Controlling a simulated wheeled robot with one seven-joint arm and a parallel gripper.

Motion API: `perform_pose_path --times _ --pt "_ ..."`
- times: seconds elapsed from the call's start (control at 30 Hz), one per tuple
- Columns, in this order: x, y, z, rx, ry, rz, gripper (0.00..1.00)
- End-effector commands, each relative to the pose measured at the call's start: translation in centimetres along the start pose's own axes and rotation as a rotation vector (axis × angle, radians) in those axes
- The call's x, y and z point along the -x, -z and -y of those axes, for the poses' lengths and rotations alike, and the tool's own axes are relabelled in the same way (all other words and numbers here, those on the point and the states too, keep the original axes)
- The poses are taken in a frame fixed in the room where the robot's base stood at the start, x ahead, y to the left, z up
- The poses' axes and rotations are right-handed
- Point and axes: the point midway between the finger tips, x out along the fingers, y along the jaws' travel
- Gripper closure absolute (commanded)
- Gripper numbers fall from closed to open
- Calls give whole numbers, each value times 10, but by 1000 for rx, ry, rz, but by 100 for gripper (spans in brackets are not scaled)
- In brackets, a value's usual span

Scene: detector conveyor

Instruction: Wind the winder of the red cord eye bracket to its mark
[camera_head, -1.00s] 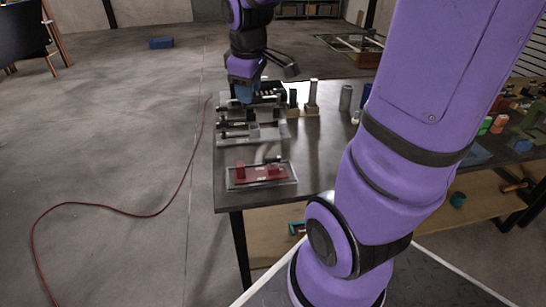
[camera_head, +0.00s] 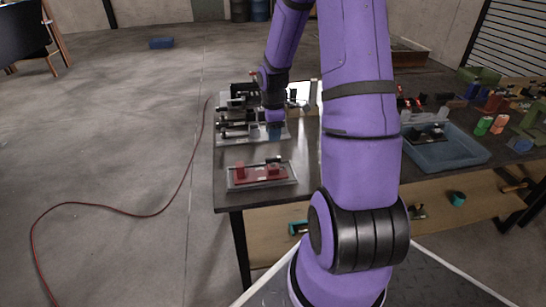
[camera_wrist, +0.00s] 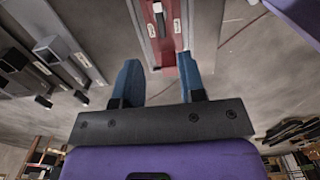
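The red cord eye bracket (camera_head: 262,173) lies on a pale base plate (camera_head: 290,181) near the table's front left corner.
Grey fixtures (camera_head: 236,129) stand behind the red bracket. They also show at the left of the wrist view (camera_wrist: 60,60). A blue tray (camera_head: 445,155) with parts stands right of my arm. Green and red pieces lie farther right. A red cord (camera_head: 150,214) runs along the floor.

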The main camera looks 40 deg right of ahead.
Motion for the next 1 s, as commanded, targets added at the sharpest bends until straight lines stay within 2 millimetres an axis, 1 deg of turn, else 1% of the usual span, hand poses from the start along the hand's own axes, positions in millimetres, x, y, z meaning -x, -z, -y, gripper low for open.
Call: perform_pose_path --times 0.17,0.4,0.6,0.8,1.0 --pt "-22 0 1 0 3 1 63" --pt "-63 1 1 0 4 1 63" --pt "-89 0 1 -1 2 1 63" --pt "-101 0 0 -2 0 1 63" --pt "-103 0 0 -2 -1 1 63"
